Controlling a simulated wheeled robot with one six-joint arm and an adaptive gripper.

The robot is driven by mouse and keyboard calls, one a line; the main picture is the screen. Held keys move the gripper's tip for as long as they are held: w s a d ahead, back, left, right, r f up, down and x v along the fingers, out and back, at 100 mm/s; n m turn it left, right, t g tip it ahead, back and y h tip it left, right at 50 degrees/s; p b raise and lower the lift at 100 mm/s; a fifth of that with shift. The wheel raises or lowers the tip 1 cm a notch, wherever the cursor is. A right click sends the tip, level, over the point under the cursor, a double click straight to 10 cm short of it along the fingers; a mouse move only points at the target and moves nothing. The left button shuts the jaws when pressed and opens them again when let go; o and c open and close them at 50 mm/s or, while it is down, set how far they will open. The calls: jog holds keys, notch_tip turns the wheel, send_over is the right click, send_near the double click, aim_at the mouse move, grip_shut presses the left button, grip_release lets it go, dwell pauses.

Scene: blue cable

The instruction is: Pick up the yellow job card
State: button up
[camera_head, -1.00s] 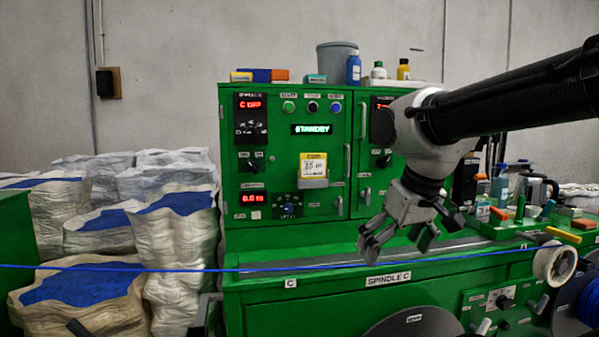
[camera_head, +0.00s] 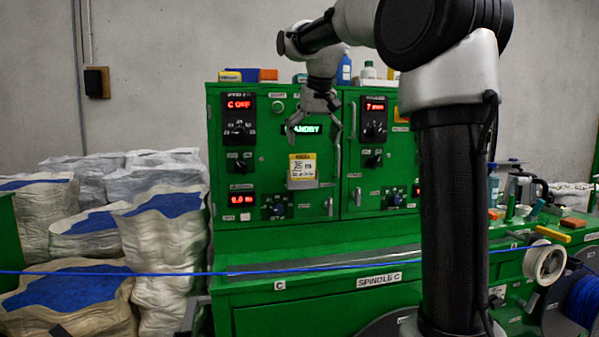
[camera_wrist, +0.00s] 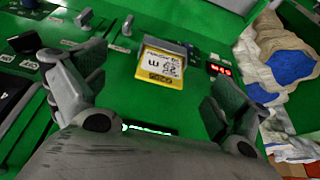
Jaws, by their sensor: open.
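The yellow job card (camera_head: 302,168) has a yellow top band and a pale printed face. It stands upright at the front of the green control cabinet, in a small grey holder (camera_head: 302,184) at its lower edge. In the wrist view the card (camera_wrist: 161,64) appears upside down, between and beyond my fingers, with the grey holder (camera_wrist: 166,44) at its edge. My gripper (camera_head: 317,131) is open and empty, pointing down in front of the cabinet, above the card in the head view. Its two spread fingers also show in the wrist view (camera_wrist: 152,92). The card touches neither finger.
The green cabinet (camera_head: 231,188) carries knobs, red displays and vertical handles around the card. A blue cable (camera_head: 120,273) stretches across the front. Stacked sacks (camera_head: 165,235) stand at left. Bottles and boxes line the cabinet top. The ledge (camera_head: 300,250) below the card looks clear.

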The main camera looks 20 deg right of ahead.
aim_at(303, 155)
jog(key=w+f, duration=0.6)
jog(key=shift+w+f, duration=0.2)
jog(key=shift+w, duration=0.1)
jog(key=c, duration=1)
